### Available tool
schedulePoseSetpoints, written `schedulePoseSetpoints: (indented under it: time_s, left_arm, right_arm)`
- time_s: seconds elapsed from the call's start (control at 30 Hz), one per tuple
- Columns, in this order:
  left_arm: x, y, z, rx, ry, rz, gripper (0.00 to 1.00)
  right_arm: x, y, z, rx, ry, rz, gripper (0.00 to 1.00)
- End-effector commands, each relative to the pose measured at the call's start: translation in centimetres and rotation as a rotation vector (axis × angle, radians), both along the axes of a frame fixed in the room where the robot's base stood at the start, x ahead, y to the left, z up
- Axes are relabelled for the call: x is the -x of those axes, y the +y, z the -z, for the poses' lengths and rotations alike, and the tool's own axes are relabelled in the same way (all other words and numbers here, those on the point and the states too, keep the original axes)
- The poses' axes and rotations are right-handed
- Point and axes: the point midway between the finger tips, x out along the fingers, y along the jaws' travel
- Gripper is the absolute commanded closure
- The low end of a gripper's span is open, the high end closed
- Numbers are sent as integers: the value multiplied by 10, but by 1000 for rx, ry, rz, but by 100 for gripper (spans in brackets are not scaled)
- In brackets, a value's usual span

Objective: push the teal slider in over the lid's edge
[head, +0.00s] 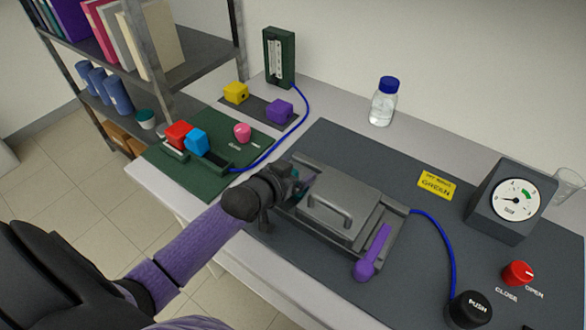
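The grey lid (338,208) with its bar handle (330,211) lies on the membrane rig (392,235) on the dark mat. A small bit of teal, which looks like the slider (297,174), shows at the lid's left side, mostly hidden behind my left gripper. My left gripper (287,190) is at the left end of the rig, right beside the lid's left edge. Its fingers are dark and blurred into the rig, so their opening and any contact with the slider cannot be made out. My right gripper is out of view.
A purple lever (373,255) lies at the rig's right side. A blue tube runs right to the black PUSH bulb (469,310). A gauge (512,200), red knob (517,273) and yellow label (435,185) stand right. A green board (215,150) with coloured blocks is left; a bottle (383,102) stands behind.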

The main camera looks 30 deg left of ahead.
Motion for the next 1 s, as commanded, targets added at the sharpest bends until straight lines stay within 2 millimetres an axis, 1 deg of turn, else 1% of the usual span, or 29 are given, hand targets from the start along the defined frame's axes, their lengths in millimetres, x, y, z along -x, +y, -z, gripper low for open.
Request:
schedulePoseSetpoints:
  time_s: [0.17, 0.27, 0.37, 0.5, 0.6, 0.7, 0.8, 1.0]
  left_arm:
    - [0, 1, -1, -1, 0, -1, 9]
    - [8, 1, -5, -1, 0, 0, 9]
    - [24, 2, -13, -2, 1, 1, 9]
    - [53, 4, -24, -2, 2, 1, 9]
    - [70, 6, -31, -1, 2, 0, 9]
    - [84, 7, -36, 0, 2, 1, 9]
    - [90, 8, -38, 0, 0, 0, 9]
    - [91, 8, -38, 0, -1, 0, 9]
  right_arm:
    - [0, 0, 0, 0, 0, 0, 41]
    - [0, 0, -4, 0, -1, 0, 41]
    - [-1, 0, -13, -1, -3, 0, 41]
    - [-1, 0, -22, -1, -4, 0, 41]
    - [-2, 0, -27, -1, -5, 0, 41]
    - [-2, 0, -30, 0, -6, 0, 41]
    - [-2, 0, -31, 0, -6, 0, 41]
    - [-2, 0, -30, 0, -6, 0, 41]
